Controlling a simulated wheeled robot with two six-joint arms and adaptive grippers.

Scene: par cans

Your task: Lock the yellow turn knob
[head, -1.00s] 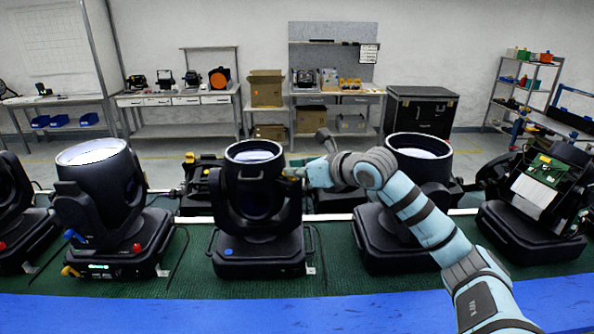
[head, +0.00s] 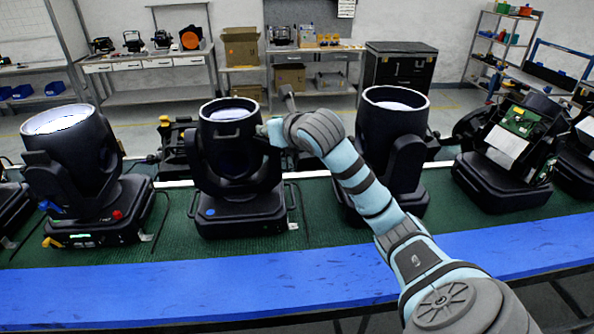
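The middle par can (head: 230,150) stands upright on its base, lens ring up. My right arm reaches in from the lower right. Its end, with the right gripper (head: 266,130), is at the upper right side of this can's yoke. The fingers are too small and covered to tell whether they are open or shut. No yellow turn knob shows clearly on this can; the spot at the gripper is hidden. A yellow-orange knob (head: 50,242) sticks out low on the base of the left par can (head: 75,165), far from my gripper. My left gripper is not in view.
Another par can (head: 392,150) stands close behind my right forearm. An opened unit with a green circuit board (head: 520,120) is further right. The green belt (head: 325,215) carries the cans, with a blue strip (head: 200,285) along the front. Benches and shelves stand behind.

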